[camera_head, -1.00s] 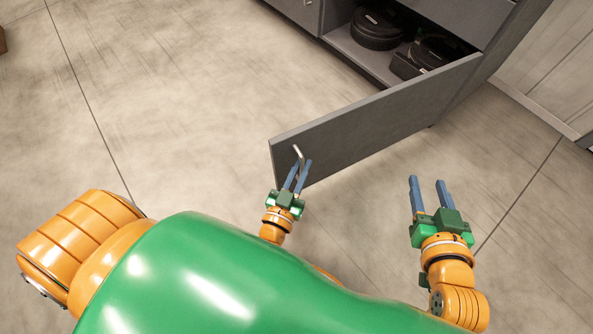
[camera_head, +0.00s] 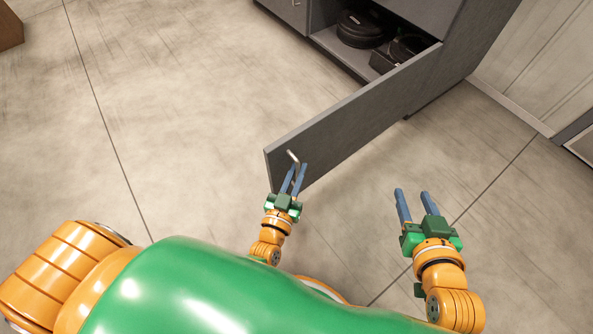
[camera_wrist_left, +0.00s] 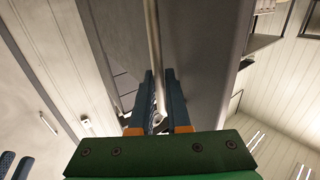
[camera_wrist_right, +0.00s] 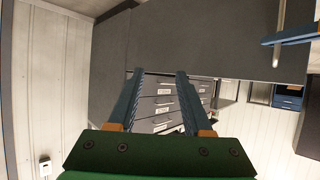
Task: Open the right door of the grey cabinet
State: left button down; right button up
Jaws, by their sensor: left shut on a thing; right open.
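The grey cabinet (camera_head: 468,45) stands at the upper right of the head view. Its right door (camera_head: 350,125) is swung wide open into the room, and the interior shows behind it. My left gripper (camera_head: 294,178) is shut on the door handle (camera_head: 292,158), a light metal bar near the door's free edge. The handle bar (camera_wrist_left: 154,45) also runs between the fingers in the left wrist view. My right gripper (camera_head: 415,205) is open and empty, to the right of the door and apart from it.
Dark round items (camera_head: 360,28) sit on the shelf inside the cabinet. A panelled wall (camera_head: 535,65) is at the right. A brown box (camera_head: 9,25) stands at the far upper left. The floor (camera_head: 180,110) left of the door is clear.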

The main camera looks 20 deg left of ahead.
pick_arm(q)
jog(key=shift+w+d+r, duration=0.1)
jog(key=shift+d, duration=0.05)
jog(key=c, duration=0.9)
grip_release()
pick_arm(e)
jog(key=shift+w+d, duration=0.1)
jog(key=shift+d, duration=0.05)
pick_arm(q)
jog(key=s+p, duration=0.1)
jog(key=s, duration=0.6)
jog(key=shift+p, duration=0.3)
pick_arm(e)
jog(key=s+d+f+g+h, duration=0.1)
jog(key=s+d+f+g, duration=0.1)
jog(key=s+f+g, duration=0.4)
jog(key=shift+s+d+f+m, duration=0.3)
jog(key=shift+s+f, duration=0.4)
jog(key=shift+s, duration=0.35)
pick_arm(q)
jog(key=shift+d, duration=0.1)
pick_arm(e)
jog(key=shift+a, duration=0.1)
